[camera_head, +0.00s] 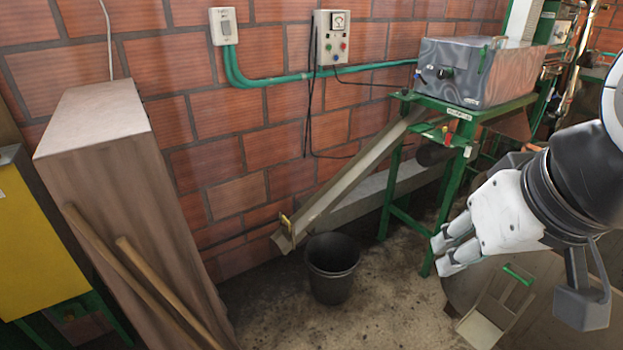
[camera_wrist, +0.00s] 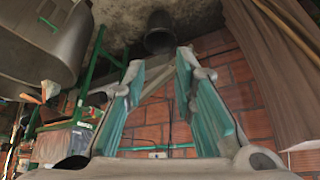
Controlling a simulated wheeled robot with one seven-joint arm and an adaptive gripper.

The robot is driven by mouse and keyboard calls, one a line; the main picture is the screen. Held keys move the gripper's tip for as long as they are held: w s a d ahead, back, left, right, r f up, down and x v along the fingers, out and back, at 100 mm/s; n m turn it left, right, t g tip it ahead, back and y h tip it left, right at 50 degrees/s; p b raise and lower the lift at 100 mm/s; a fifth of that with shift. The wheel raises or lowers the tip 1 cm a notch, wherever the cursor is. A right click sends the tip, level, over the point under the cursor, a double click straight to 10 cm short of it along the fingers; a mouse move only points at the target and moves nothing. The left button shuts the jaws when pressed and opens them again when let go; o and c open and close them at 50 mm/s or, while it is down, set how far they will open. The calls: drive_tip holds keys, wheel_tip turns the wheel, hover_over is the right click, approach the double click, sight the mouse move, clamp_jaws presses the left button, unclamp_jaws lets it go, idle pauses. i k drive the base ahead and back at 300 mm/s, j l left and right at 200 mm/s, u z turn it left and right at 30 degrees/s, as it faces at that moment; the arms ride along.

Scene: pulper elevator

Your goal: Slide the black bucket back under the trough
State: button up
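The black bucket (camera_head: 332,275) stands upright and open-topped on the concrete floor. It also shows near the top of the upside-down wrist view (camera_wrist: 159,40). The sloping metal trough (camera_head: 345,188) runs down leftward from the green machine stand. Its lower end hangs left of the bucket; in the picture the bucket's rim is right of and below that end. My gripper (camera_head: 444,253) is at the right of the head view, raised and apart from the bucket. In the wrist view my gripper (camera_wrist: 162,65) has its two fingers spread, with nothing held between them.
A tall brown covered block (camera_head: 130,190) with wooden poles (camera_head: 165,290) stands at the left, beside a yellow box (camera_head: 35,240). A green stand (camera_head: 408,215) carries a metal tank (camera_head: 480,72). A stool-like board (camera_head: 498,308) is below my gripper. Floor around the bucket is clear.

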sight(333, 259)
drive_tip(key=i+l, duration=0.2)
drive_tip(key=i+l+u, duration=0.15)
drive_tip(key=l, duration=0.3)
drive_tip(key=i+l, duration=0.15)
drive_tip(key=l, duration=0.15)
drive_tip(key=i+l+u, duration=0.1)
drive_tip(key=l, duration=0.25)
drive_tip(key=i+l+u, duration=0.1)
drive_tip(key=i+l, duration=0.25)
drive_tip(key=l, duration=0.35)
drive_tip(key=i+u, duration=0.05)
